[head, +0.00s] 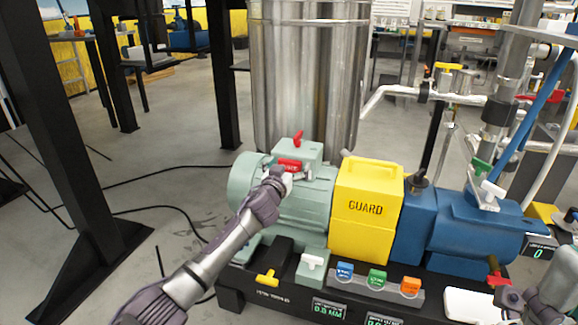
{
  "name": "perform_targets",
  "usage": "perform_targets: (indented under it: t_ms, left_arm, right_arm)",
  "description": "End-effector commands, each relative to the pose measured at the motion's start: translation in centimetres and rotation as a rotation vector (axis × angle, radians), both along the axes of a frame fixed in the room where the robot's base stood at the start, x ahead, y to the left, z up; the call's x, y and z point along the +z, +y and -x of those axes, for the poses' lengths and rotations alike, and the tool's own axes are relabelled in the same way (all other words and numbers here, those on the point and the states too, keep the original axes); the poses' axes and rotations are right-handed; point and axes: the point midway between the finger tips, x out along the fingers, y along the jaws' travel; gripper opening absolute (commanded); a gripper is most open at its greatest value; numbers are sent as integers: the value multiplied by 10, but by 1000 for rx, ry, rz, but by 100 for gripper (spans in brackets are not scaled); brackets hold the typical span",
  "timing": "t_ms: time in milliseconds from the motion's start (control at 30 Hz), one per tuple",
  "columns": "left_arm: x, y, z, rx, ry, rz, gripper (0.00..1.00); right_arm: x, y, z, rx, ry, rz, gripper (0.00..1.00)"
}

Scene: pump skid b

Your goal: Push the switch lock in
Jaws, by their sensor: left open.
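A small red block with pale lettering (290,165), which looks like the switch lock, sits on the front of the green motor's terminal box (311,153). A red lever (298,138) stands on top of that box. My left gripper (293,178) is open, just below and in front of the red block. Its fingers overlap the block's lower edge in the picture, and I cannot tell if they touch it. How far the block sits in is not clear. My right gripper (510,298) is at the lower right, partly in view, its fingers unclear.
The yellow guard (366,209) stands right of the green motor (306,209), then the blue pump (472,232). Blue, green and orange buttons (377,279) and a yellow T-handle (267,278) line the skid front. A steel tank (306,75) rises behind. Black posts stand left.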

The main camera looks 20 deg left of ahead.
Motion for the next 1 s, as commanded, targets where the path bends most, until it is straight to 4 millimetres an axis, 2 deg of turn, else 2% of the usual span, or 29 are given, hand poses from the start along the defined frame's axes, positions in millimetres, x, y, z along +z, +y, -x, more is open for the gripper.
perform_targets:
  t_ms: [233, 367, 800, 1000]
  left_arm:
    - [-1, 0, 5, 0, 0, 0, 98]
    - [-2, 1, 18, 0, 0, 1, 98]
    - [-1, 2, 93, -3, 1, -1, 98]
    - [-1, 3, 114, -2, 1, 1, 98]
  right_arm:
    - [-1, 0, 0, 0, 3, 0, 40]
    - [0, 0, 0, 0, 3, 0, 40]
    - [0, 0, 0, 0, 2, 0, 40]
    - [0, 0, 0, 0, 2, 0, 40]
